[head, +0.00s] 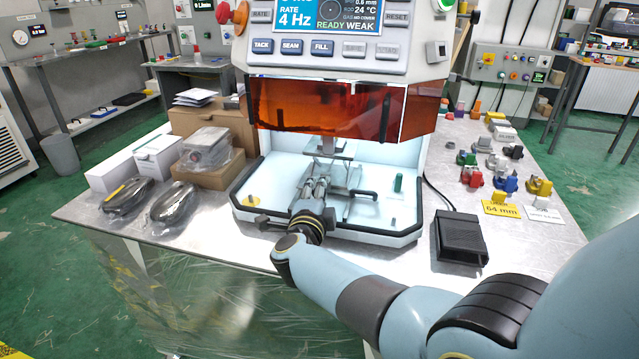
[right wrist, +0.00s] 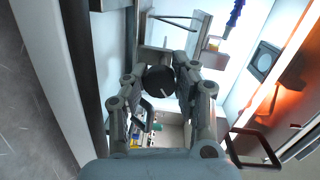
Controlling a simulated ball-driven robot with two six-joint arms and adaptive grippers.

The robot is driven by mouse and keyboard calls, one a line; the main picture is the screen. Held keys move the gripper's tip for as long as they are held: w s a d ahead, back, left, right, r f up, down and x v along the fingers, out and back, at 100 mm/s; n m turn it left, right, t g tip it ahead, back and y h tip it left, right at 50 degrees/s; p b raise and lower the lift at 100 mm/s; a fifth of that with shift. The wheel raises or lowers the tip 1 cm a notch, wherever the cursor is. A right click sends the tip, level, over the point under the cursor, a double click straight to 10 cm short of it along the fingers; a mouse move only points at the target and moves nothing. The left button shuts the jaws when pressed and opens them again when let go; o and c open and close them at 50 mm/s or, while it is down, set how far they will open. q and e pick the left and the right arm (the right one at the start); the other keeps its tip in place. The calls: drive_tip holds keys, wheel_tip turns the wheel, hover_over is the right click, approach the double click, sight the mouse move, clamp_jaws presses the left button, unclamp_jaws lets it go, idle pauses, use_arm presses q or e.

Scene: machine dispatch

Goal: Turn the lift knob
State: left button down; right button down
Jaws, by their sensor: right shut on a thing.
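The lift knob (right wrist: 157,80) is a round black knob with a white pointer line, seen between the fingers in the right wrist view. My right gripper (right wrist: 160,78) is shut on it, one finger on each side. In the head view my right arm reaches in from the right, and the right gripper (head: 322,178) is inside the open front of the machine (head: 268,187), below its orange shield (head: 350,108). The knob cannot be made out there, as the gripper covers it. My left gripper is not in view.
A small platform (head: 334,147) stands behind the gripper. A black handle (head: 362,194) lies to its right and a lever (head: 268,222) to its left. A black foot pedal (head: 460,238) and several coloured parts stand right; boxes (head: 205,150) and wrapped black items (head: 173,203) stand left.

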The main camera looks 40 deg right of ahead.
drive_tip(key=n+p, duration=0.1)
drive_tip(key=n, duration=0.1)
drive_tip(key=shift+r+n, duration=0.15)
drive_tip(key=shift+n, duration=0.15)
drive_tip(key=shift+w+n+g+p, duration=0.1)
drive_tip(key=shift+n+g+p, duration=0.2)
drive_tip(key=shift+n+p, duration=0.65)
drive_tip(key=shift+n+g+h, duration=0.4)
drive_tip(key=shift+n, duration=1.85)
drive_tip(key=shift+a, duration=0.1)
drive_tip(key=c, duration=1)
unclamp_jaws()
drive_tip(key=shift+f, duration=0.2)
